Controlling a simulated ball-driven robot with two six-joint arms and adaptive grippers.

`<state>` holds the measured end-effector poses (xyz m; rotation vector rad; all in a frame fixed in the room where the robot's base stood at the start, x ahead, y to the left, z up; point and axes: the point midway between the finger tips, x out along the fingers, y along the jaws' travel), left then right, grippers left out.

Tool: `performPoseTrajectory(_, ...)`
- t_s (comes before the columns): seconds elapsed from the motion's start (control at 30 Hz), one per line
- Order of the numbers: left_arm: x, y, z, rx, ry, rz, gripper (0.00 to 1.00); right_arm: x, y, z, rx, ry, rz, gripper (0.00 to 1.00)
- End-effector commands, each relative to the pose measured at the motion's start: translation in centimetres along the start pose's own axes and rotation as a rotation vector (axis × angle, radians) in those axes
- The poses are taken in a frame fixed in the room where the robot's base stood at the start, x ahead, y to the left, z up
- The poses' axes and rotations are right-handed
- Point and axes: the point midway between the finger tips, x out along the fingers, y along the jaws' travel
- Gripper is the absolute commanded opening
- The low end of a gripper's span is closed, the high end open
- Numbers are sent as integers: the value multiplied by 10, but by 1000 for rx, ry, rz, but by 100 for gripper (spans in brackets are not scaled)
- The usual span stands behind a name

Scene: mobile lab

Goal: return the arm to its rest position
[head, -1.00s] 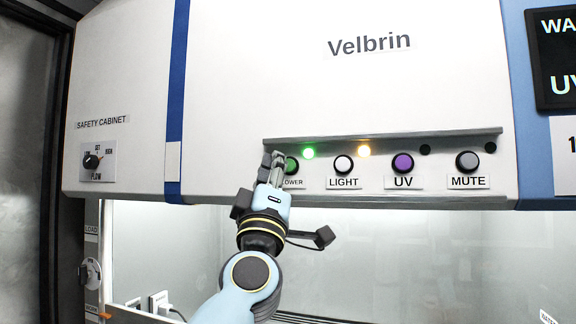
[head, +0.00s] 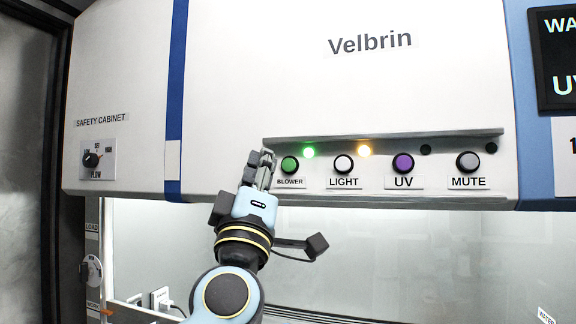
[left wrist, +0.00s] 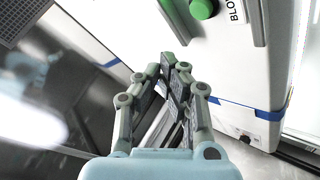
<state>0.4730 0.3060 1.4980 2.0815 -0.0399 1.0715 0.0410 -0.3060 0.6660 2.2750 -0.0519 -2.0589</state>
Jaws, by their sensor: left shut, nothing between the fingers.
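My left gripper (head: 262,165) is in front of the safety cabinet (head: 240,80), just left of the green BLOWER button (head: 290,165). It is shut and empty, apart from the button. In the left wrist view its fingers (left wrist: 172,62) are together, and the green button (left wrist: 203,9) shows above them at the top edge. The button's label is partly cut off there. My right gripper does not show in either view.
The LIGHT (head: 343,164), UV (head: 403,163) and MUTE (head: 468,162) buttons sit right along the panel under a grey ledge (head: 390,140). Green (head: 309,153) and amber (head: 364,150) lamps are lit. A flow knob (head: 92,160) is at the left.

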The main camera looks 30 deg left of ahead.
Motion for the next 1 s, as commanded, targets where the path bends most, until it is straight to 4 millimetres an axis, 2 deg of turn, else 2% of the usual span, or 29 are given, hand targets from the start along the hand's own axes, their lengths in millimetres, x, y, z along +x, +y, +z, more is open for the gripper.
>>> performPoseTrajectory(0.47,0,0,0,0,0,0,0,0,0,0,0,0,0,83)
performPoseTrajectory(0.53,-3,-3,2,1,-2,-2,0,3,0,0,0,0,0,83)
performPoseTrajectory(0.6,-14,-13,7,5,-11,-10,0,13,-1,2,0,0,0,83)
performPoseTrajectory(0.67,-33,-30,17,15,-31,-24,0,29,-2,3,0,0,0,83)
performPoseTrajectory(0.77,-70,-79,51,66,-105,-81,0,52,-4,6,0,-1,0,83)
performPoseTrajectory(0.87,-117,-135,94,155,-217,-139,0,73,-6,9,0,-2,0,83)
performPoseTrajectory(1.0,-190,-209,149,273,-394,-209,0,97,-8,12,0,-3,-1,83)
